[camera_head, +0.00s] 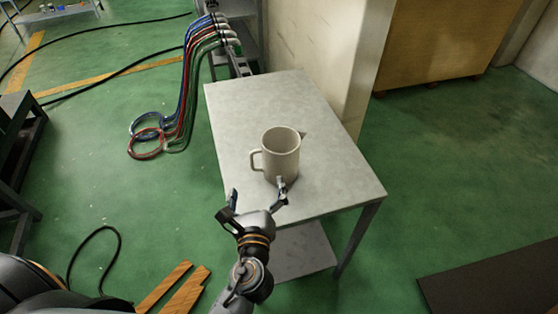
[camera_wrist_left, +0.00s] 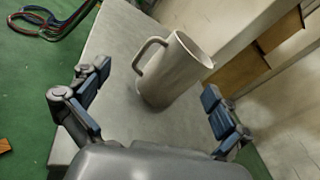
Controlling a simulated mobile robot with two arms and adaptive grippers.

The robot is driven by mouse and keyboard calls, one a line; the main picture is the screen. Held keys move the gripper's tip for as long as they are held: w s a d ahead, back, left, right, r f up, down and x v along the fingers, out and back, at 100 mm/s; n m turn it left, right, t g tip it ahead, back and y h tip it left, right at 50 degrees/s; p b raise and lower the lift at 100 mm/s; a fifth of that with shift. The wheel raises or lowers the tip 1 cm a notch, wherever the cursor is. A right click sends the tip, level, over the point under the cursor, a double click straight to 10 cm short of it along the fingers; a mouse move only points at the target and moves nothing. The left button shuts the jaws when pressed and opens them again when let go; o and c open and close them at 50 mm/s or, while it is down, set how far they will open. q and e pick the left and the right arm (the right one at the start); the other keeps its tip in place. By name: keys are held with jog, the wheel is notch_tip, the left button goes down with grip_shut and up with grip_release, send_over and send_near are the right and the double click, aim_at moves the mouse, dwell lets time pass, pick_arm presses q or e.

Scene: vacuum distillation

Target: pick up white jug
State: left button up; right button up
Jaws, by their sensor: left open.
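The white jug (camera_head: 281,155) stands upright on the grey table, its open top facing up and its handle on the left side. It also shows in the left wrist view (camera_wrist_left: 174,70), ahead of and between the spread fingers. My left gripper (camera_head: 257,196) is at the near edge of the table, in front of the jug. Its fingers are wide open with nothing between them; the right finger overlaps the base of the jug in the head view, and I cannot tell whether they touch. My left gripper also shows in the left wrist view (camera_wrist_left: 150,105). My right gripper is not in view.
The grey table (camera_head: 240,100) is otherwise bare, with a lower shelf (camera_head: 300,252). A pale pillar (camera_head: 315,60) stands behind it. Coloured hoses (camera_head: 190,90) hang at its back left. A dark bench (camera_head: 15,150) stands at far left. Green floor lies around.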

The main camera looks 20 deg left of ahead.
aim_at(278, 154)
pick_arm(q)
jog(key=w+m, duration=0.1)
jog(key=w, duration=0.2)
jog(key=w+d+r+m+t+h+p, duration=0.1)
jog(key=w+m, duration=0.1)
jog(key=w, duration=0.1)
jog(key=w+d+m, duration=0.1)
jog(key=w+m, duration=0.1)
jog(key=w, duration=0.1)
jog(key=shift+d+r+t+h+p, duration=0.15)
jog(key=shift+r+t+h+p, duration=0.15)
jog(key=shift+h+p, duration=0.1)
jog(key=shift+w+a+p, duration=0.1)
jog(key=shift+w+a, duration=0.05)
jog(key=shift+w, duration=0.85)
jog(key=shift+w+a+p, duration=0.1)
jog(key=shift+w+a, duration=0.1)
jog(key=shift+w, duration=0.75)
jog(key=shift+w+a+p, duration=0.1)
jog(key=shift+w+a, duration=0.05)
jog(key=shift+w, duration=0.85)
jog(key=shift+s, duration=0.1)
jog(key=c, duration=1.3)
